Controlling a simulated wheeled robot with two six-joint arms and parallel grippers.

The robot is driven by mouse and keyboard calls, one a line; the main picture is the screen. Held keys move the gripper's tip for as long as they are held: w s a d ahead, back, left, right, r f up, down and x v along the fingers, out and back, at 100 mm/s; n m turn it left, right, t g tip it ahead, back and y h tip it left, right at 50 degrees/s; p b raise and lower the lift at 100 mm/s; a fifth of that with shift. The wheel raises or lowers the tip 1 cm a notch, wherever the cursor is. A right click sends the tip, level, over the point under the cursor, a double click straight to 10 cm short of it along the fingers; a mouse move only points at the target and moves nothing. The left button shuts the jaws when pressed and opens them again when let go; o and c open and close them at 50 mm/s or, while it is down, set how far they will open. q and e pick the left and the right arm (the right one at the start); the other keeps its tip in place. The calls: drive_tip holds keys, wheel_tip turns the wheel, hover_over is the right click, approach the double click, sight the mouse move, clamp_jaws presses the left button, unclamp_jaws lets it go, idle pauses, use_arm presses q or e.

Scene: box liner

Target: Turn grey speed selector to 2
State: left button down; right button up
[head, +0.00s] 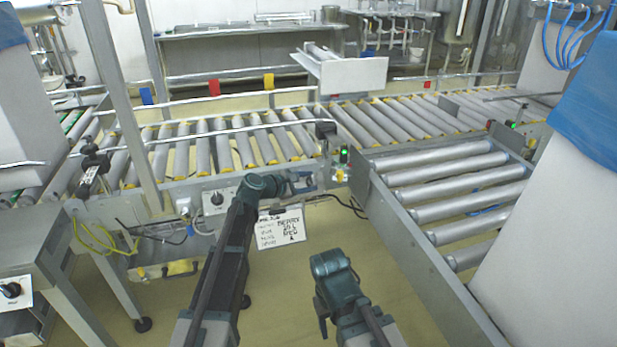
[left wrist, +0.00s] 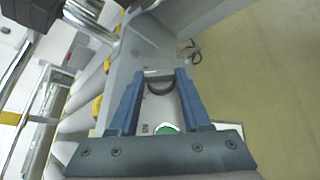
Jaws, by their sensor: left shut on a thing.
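My left gripper (head: 312,181) reaches to the side panel of the roller conveyor. In the left wrist view its two blue fingers (left wrist: 160,78) close around a rounded grey knob, the grey speed selector (left wrist: 159,88), which sits in front of a pale plate. A green round spot (left wrist: 165,128) and small dark marks show on that plate between the fingers. The selector's pointer and the number it stands at cannot be read. In the head view the gripper covers the selector. My right arm is folded low in the middle, and its gripper cannot be made out.
A black knob on a white plate (head: 217,198) is left of my left gripper, and another black knob (head: 11,290) is at far left. A handwritten sign (head: 280,228) hangs below the conveyor (head: 250,150). A side roller conveyor (head: 450,210) stands at right. The floor between is clear.

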use_arm(q)
drive_tip(key=shift+r+m+g+p, duration=0.1)
drive_tip(key=shift+m+g+p, duration=0.3)
drive_tip(key=shift+g, duration=0.1)
drive_tip(key=shift+c, duration=1.8)
unclamp_jaws()
drive_tip(key=shift+w, duration=0.1)
